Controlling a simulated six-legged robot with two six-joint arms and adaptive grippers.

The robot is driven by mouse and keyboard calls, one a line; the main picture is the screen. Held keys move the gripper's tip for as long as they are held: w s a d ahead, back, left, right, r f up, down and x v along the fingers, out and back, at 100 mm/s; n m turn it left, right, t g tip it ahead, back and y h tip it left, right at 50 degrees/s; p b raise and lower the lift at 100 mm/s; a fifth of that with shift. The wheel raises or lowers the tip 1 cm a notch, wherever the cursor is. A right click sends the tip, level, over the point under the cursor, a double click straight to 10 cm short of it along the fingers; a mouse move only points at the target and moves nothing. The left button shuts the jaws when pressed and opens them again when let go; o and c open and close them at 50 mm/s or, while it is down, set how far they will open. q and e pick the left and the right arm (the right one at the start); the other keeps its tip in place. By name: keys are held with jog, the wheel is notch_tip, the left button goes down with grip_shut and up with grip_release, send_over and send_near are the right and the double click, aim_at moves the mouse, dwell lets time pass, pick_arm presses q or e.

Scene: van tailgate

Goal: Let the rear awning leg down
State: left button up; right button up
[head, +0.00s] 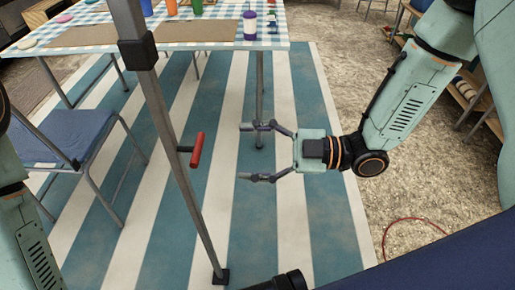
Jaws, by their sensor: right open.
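The awning leg (172,150) is a grey metal pole that runs from the top of the head view down to a dark foot (220,276) on the striped mat. A black collar (138,52) sits on its upper part. A red-handled crank or lever (197,150) sticks out to the right of the pole at mid height. My right gripper (258,152) is open and empty, to the right of the red handle and apart from it, fingers pointing left toward the pole. My left arm shows at the left edge; its gripper is not clearly visible.
A table with a checked cloth (270,41) stands behind, holding cups, a bottle (250,26) and brown placemats. A blue folding chair (65,138) is at the left. A blue and white striped mat (315,215) covers the floor. A red cable (410,220) lies at the right.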

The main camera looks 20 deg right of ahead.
jog(key=shift+s+d, duration=0.2)
jog(key=shift+d, duration=0.35)
jog(key=d+f+m+t+h, duration=0.1)
jog(key=d+f+m+h, duration=0.2)
jog(key=f+m+h, duration=0.4)
jog(key=d+f+m+t+h, duration=0.1)
jog(key=d+f+m+h, duration=0.25)
jog(key=f+m, duration=0.55)
jog(key=s+d+f+m+g+h, duration=0.1)
jog(key=s+f+m+g+h, duration=0.1)
jog(key=s, duration=0.5)
jog(key=s+d+f+m+g+h, duration=0.1)
jog(key=s+d+f+g+h, duration=0.1)
jog(key=s, duration=0.6)
jog(key=s+d+f+m+g+h, duration=0.2)
jog(key=s+f+g, duration=0.1)
jog(key=s+f, duration=0.2)
jog(key=shift+s+f+m+g+h, duration=0.15)
jog(key=shift+s+m+g+h, duration=0.2)
jog(key=shift+s, duration=0.9)
